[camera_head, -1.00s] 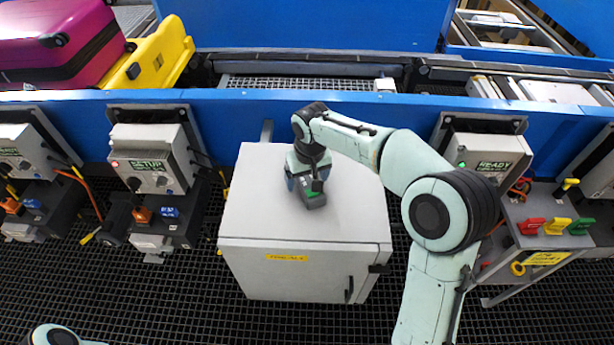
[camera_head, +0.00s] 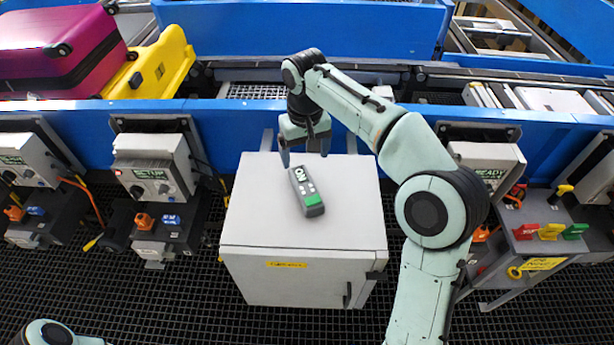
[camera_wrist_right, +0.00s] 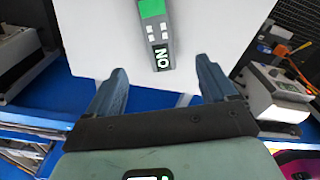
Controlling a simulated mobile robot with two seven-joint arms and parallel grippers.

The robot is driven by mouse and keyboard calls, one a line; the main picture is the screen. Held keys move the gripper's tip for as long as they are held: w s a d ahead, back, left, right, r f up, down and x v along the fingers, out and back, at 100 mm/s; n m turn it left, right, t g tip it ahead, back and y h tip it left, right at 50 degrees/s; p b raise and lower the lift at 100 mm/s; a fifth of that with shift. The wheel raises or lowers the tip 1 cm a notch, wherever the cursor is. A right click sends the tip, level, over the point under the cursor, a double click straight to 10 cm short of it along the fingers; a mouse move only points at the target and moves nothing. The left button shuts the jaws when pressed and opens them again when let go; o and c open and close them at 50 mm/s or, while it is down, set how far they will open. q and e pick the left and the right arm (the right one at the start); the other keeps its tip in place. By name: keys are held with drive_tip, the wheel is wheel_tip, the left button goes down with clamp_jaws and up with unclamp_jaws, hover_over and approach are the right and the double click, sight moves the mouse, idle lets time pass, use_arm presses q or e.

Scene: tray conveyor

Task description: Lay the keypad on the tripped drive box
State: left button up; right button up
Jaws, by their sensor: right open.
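The keypad (camera_head: 307,192), dark grey with a green end and white markings, lies flat on top of a light grey cabinet (camera_head: 350,215). My right gripper (camera_head: 304,156) is open and empty, just behind the keypad and apart from it. In the right wrist view the keypad (camera_wrist_right: 155,30) lies ahead of and between the open fingers. Drive boxes line the blue conveyor side: one reading SETUP (camera_head: 152,160), one reading READY (camera_head: 487,165), and another at the far left (camera_head: 28,160). I cannot tell which is tripped. My left gripper is out of view.
The cabinet has a yellow label (camera_head: 287,265) and a front door. A stand (camera_head: 540,245) with red, yellow and green tags is at right. Pink and yellow suitcases (camera_head: 165,62) sit on the conveyor at back left. Dark grating floor surrounds the cabinet.

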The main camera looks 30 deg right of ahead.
drive_tip(key=w, duration=0.1)
drive_tip(key=b, duration=0.2)
hover_over(305, 186)
drive_tip(key=shift+g, duration=0.3)
wheel_tip(305, 186, down, 7)
drive_tip(key=shift+r, duration=0.1)
drive_tip(key=shift+w+f, duration=0.25)
drive_tip(key=shift+f, duration=0.75)
drive_tip(key=f, duration=0.3)
drive_tip(key=shift+s+f+b, duration=0.25)
drive_tip(key=shift+s+b, duration=0.1)
drive_tip(key=shift+b, duration=0.05)
drive_tip(key=shift+f, duration=0.4)
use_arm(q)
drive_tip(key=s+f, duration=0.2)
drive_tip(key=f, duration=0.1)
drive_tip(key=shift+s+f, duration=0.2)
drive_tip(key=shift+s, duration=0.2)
use_arm(e)
drive_tip(key=shift+w, duration=0.1)
drive_tip(key=c, duration=1.3)
use_arm(q)
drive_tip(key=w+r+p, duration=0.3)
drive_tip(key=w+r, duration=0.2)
drive_tip(key=shift+p, duration=0.4)
use_arm(e)
drive_tip(key=shift+r, duration=10)
